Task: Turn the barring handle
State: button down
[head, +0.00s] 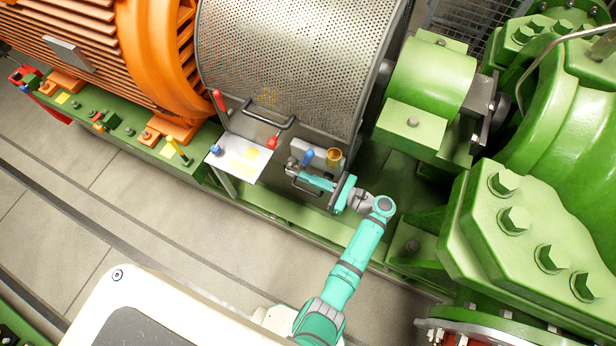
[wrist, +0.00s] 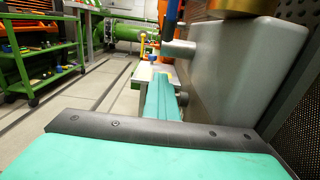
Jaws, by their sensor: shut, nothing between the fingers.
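My gripper (head: 304,176) has teal fingers, shut and empty, pointing left alongside a small grey box (head: 323,158) low on the machine's front in the head view. A short blue-gripped handle (head: 306,156) stands at the box's left part, just above and beyond my fingers; I take it for the barring handle, though no label is readable. In the wrist view the blue grip (wrist: 169,39) shows at the top, above a grey round stub (wrist: 180,48). My fingers (wrist: 160,98) run below the stub; contact cannot be told.
A brass cup (head: 334,154) sits on the box. A perforated guard (head: 290,55) with a dark bar handle (head: 268,116) rises behind. Red levers and a white labelled plate (head: 238,160) are to the left. Open floor (head: 110,215) lies in front. A green cart (wrist: 45,50) stands farther off.

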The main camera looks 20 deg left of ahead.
dwell(0.8)
jog(key=c, duration=1.8)
grip_release()
jog(key=shift+c, duration=0.2)
jog(key=d, duration=1)
jog(key=shift+s+d, duration=0.2)
jog(key=shift+d, duration=0.15)
